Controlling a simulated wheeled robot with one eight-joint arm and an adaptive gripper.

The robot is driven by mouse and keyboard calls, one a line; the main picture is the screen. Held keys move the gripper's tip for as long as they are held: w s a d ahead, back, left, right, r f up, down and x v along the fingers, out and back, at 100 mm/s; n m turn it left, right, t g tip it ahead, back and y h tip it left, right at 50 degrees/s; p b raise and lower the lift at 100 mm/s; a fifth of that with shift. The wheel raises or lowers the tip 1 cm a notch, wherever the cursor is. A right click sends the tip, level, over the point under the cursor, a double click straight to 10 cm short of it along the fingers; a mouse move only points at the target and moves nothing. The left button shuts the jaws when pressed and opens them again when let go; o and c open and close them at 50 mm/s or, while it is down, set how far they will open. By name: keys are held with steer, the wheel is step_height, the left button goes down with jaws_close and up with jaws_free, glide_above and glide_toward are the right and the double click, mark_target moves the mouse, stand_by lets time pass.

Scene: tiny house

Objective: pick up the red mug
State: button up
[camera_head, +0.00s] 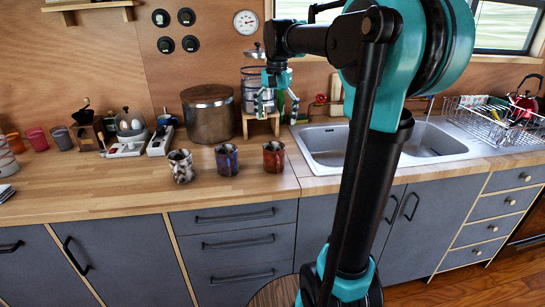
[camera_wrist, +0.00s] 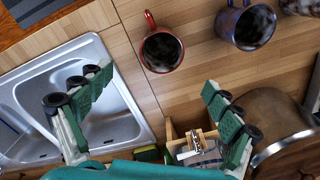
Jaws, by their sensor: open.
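The red mug (camera_head: 273,157) stands upright on the wooden counter, the rightmost of three mugs in the head view. In the wrist view, the red mug (camera_wrist: 147,48) is at the top centre, with dark contents or a dark inside. My gripper (camera_head: 277,104) is above the back of the counter, in front of a glass canister, higher than the red mug and apart from it. In the wrist view, my gripper (camera_wrist: 156,84) has its green-padded fingers spread wide with nothing between them. The red mug lies beyond the fingertips there.
A blue-purple mug (camera_head: 227,159) and a speckled mug (camera_head: 181,166) stand left of the red mug. A large brown pot (camera_head: 209,115) and a small wooden stand (camera_head: 259,126) are behind. The sink (camera_head: 326,146) is to the right.

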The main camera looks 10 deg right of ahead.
mark_target(273, 159)
steer(key=f, duration=1.6)
steer(key=shift+w+a+f, duration=0.1)
steer(key=shift+a+f, duration=0.2)
steer(key=shift+f, duration=0.1)
steer(key=c, duration=1.5)
steer(key=shift+r, duration=0.1)
steer(key=shift+c, duration=0.2)
